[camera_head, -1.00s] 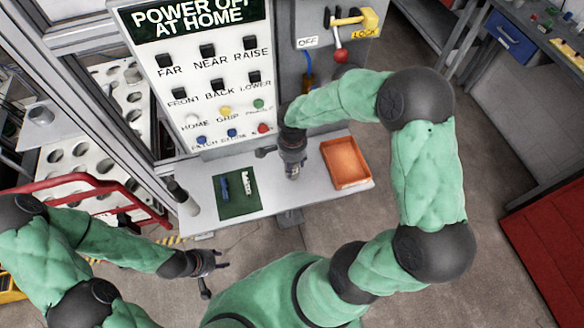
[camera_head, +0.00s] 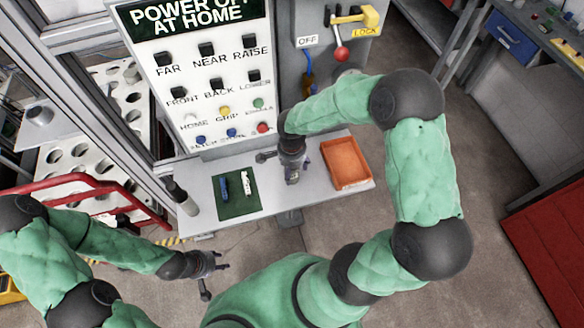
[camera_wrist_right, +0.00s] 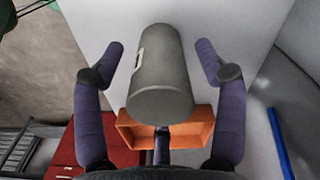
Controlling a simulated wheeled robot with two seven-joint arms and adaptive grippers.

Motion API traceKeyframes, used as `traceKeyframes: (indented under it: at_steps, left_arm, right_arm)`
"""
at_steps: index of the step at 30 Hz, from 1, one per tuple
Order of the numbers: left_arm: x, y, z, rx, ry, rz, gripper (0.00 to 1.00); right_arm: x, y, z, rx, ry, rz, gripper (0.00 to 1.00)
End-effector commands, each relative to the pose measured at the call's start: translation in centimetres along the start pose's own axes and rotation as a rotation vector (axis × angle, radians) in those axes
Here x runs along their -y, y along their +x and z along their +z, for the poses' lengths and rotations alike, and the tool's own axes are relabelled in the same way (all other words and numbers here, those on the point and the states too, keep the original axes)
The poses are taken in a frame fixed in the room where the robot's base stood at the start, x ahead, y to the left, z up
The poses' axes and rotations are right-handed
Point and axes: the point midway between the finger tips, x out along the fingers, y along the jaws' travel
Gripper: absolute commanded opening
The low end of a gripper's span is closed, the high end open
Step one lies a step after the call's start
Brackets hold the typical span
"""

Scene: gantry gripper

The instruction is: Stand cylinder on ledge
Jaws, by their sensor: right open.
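A grey cylinder (camera_wrist_right: 161,75) with a small white mark on its side is between the fingers of my right gripper (camera_wrist_right: 164,62) in the right wrist view. The gripper is open, with a gap on each side of the cylinder. In the head view my right gripper (camera_head: 292,176) is over the middle of the grey ledge (camera_head: 318,188), and it mostly hides the cylinder there. I cannot tell whether the cylinder touches the ledge. My left gripper (camera_head: 208,264) is below and left of the ledge, with its fingers apart and empty.
An orange tray (camera_head: 346,163) is on the ledge right of my right gripper. A green mat (camera_head: 238,207) with a blue and a white item is to the left. A dark-topped post (camera_head: 180,195) is at the ledge's left end. The button panel (camera_head: 205,70) rises behind.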

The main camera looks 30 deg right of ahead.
Motion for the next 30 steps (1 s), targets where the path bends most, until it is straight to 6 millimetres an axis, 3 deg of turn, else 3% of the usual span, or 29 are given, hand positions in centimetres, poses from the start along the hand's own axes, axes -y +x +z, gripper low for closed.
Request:
traceKeyframes:
  at_steps: [5,21,30]
  left_arm:
    - [-0.2,-0.5,0.0,0.000,0.000,0.000,0.40]
    - [-0.7,-2.0,0.1,0.000,0.000,0.000,0.40]
    - [-0.8,-2.2,0.1,0.000,0.000,0.000,0.40]
  right_arm:
    - [0.1,-0.7,0.0,-0.001,0.000,-0.002,0.72]
    - [0.1,-10.5,0.0,-0.001,0.000,-0.003,0.72]
    - [0.0,-12.2,0.0,0.000,-0.001,0.001,0.72]
